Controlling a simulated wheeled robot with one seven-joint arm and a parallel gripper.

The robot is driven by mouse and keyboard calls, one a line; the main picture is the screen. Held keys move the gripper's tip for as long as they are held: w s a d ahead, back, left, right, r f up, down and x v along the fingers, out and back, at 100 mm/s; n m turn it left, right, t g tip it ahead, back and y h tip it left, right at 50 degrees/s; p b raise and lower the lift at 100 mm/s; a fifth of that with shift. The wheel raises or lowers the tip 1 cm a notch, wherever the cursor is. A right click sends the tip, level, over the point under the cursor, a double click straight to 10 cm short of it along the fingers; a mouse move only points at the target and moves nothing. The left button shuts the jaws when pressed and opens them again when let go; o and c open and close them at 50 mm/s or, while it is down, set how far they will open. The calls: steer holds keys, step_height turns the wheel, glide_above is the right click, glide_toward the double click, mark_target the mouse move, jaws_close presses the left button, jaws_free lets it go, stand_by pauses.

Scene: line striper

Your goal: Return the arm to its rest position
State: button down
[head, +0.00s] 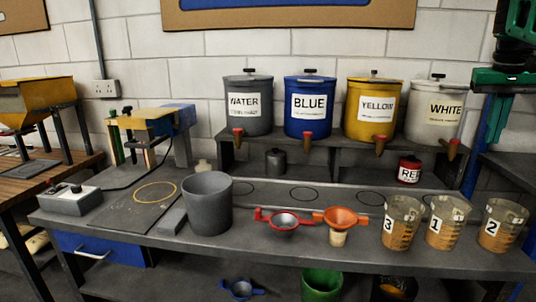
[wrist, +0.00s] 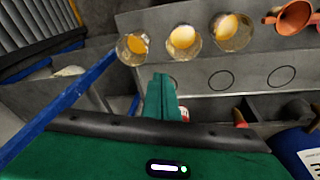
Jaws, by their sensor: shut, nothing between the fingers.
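My green gripper (head: 495,125) hangs at the far right of the head view, high beside the white dispenser (head: 437,112). In the wrist view my gripper (wrist: 163,80) has its fingers together with nothing between them. Three clear cups stand on the bench at the right, holding tan contents: cup 3 (head: 400,222), cup 1 (head: 446,222) and cup 2 (head: 500,225). The cups also show past my fingertips in the wrist view (wrist: 183,38), apart from them. The rest of my arm is mostly out of view.
Water (head: 245,104), blue (head: 310,104) and yellow (head: 373,107) dispensers line the raised shelf beside the white one. A blue post (wrist: 70,105) runs close to my gripper. A red funnel (head: 283,222), orange funnel (head: 340,217) and grey bucket (head: 207,205) stand on the bench.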

steer(key=s+a+f, duration=0.4)
steer(key=s+f, duration=0.5)
steer(key=s, duration=0.1)
steer(key=s+a+f+g+y, duration=0.1)
steer(key=s+a+f, duration=0.4)
steer(key=s+f, duration=0.4)
steer(key=s+a+f+m+y, duration=0.1)
steer(key=s+a+f, duration=0.3)
steer(key=s+f, duration=0.5)
steer(key=shift+s+a+f+g, duration=0.15)
steer(key=shift+s+a+g, duration=0.15)
steer(key=shift+s, duration=0.55)
steer(key=shift+w+f, duration=0.25)
steer(key=shift+w, duration=0.35)
